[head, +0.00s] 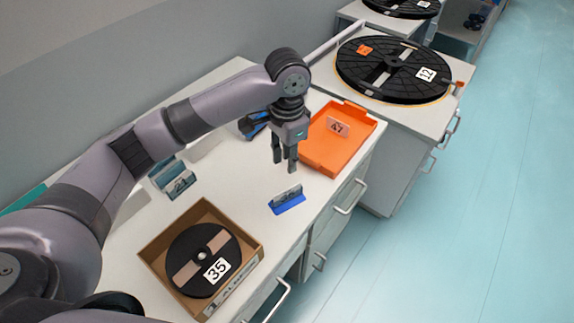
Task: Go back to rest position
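My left arm reaches in from the left over the white worktop (235,180). Its gripper (285,163) points down above the worktop, left of the orange tray (322,163) and behind the small blue holder (288,207) with a card. The two fingers are apart, with nothing visible between them. My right gripper is not in view.
A cardboard box (251,252) holds a black reel (188,249) marked 35. A card holder (173,183) and a blue-black object (254,123) stand behind. A large reel (365,80) marked 12 lies on the far cabinet. The floor (465,230) at right is clear.

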